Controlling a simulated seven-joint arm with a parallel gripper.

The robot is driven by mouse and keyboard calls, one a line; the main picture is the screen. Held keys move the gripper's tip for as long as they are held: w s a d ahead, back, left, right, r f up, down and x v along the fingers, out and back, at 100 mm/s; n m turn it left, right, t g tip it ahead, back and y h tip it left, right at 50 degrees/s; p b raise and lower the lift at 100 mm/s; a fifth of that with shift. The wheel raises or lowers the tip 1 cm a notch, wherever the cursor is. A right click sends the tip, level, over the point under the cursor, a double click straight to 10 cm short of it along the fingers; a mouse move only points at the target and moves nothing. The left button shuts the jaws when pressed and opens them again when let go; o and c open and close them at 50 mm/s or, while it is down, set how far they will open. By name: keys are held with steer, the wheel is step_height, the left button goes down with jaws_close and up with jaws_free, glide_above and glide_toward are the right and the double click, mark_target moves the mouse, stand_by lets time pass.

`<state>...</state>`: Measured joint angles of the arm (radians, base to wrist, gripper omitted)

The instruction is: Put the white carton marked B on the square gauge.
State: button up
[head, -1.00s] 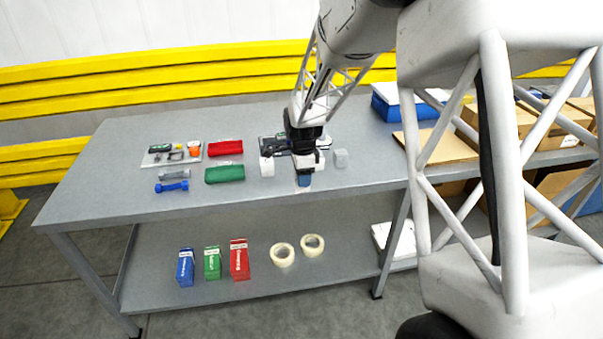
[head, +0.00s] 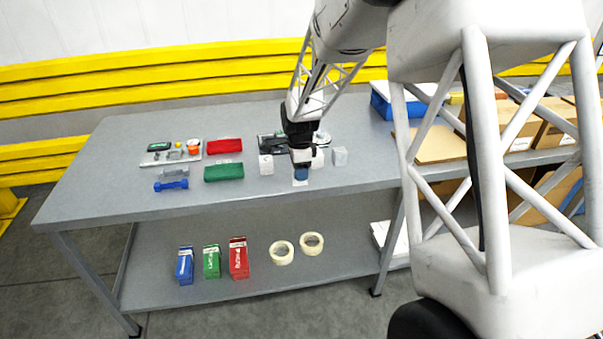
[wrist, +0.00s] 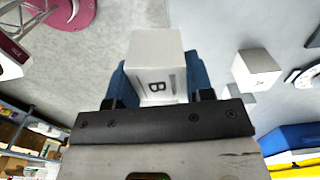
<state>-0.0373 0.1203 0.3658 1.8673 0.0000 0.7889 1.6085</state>
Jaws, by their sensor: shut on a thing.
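The white carton marked B (wrist: 154,70) is between the blue fingers of my gripper (wrist: 158,85) in the wrist view, with its letter facing the camera. My gripper is shut on it. In the head view my gripper (head: 301,174) is over the front middle of the table, and a little of the white carton (head: 300,183) shows below the fingers. I cannot tell whether it touches the tabletop. I cannot pick out the square gauge for certain; my gripper and arm hide part of the table behind them.
White cartons stand left (head: 266,165) and right (head: 340,157) of my gripper; one is close beside the held carton in the wrist view (wrist: 258,68). A green box (head: 224,172), red box (head: 225,146) and loaded tray (head: 155,160) lie left.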

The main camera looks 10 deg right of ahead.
steer(key=w+a+r, duration=0.1)
steer(key=w+a, duration=0.2)
steer(key=w, duration=1.2)
steer(key=w+a, duration=0.3)
steer(key=w, duration=1.3)
steer(key=shift+w+a+r, duration=0.2)
steer(key=shift+r, duration=0.2)
steer(key=shift+f, duration=0.2)
steer(key=shift+f, duration=2.75)
steer(key=o, duration=1)
